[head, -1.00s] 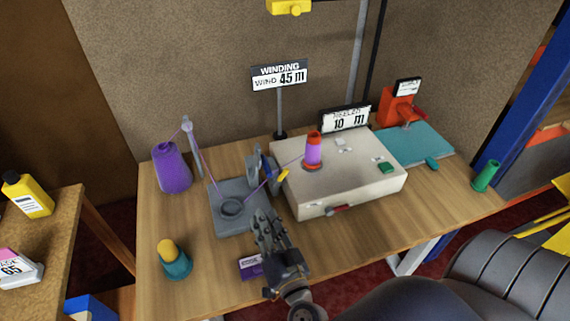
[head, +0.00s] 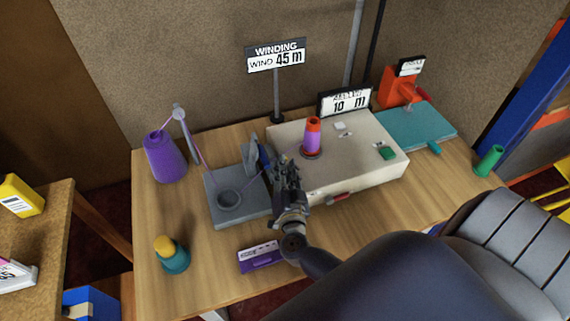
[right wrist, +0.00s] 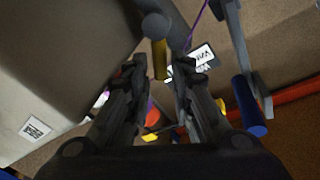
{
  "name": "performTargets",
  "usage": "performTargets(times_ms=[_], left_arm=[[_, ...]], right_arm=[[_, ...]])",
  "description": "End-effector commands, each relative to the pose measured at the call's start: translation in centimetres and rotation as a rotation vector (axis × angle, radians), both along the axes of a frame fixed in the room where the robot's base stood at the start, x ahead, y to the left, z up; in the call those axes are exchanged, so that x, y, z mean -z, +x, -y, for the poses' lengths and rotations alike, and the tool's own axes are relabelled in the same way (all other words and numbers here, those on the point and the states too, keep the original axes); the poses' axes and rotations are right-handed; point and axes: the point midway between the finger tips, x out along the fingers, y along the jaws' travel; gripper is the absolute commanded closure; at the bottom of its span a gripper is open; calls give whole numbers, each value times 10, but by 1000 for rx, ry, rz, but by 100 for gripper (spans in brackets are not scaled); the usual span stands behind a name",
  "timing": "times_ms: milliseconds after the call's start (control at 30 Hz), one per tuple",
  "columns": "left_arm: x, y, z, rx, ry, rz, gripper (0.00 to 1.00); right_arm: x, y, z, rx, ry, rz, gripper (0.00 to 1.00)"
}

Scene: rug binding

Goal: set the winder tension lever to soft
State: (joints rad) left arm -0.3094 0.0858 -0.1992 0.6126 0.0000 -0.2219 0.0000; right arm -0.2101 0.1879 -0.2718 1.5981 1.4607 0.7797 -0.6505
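The winder is the cream box (head: 345,187) with an orange and purple cone (head: 313,138) on top and a red-tipped lever (head: 336,199) at its front. Beside its left end is a grey stand (head: 222,180) with a round cup. In the right wrist view a yellow handle (right wrist: 160,60) hangs from a grey pivot, and a blue handle (right wrist: 250,106) is on its right. Which is the tension lever I cannot tell. My right gripper (head: 284,165) is at the box's left end; its fingers are apart (right wrist: 163,75) with the yellow handle between or just beyond their tips. Any setting marks are unreadable. My left gripper is not in view.
A purple yarn cone (head: 165,158) and a thread guide arm stand at left, with purple thread running across. The front right tabletop is clear.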

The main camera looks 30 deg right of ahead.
Motion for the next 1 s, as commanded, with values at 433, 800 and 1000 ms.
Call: performTargets(times_ms=[433,800,1000], left_arm=[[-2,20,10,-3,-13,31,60],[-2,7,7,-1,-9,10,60],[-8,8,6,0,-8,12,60]], right_arm=[[0,9,5,0,0,0,83],[0,9,4,1,-6,-1,100],[-2,9,2,2,-60,-16,100]])
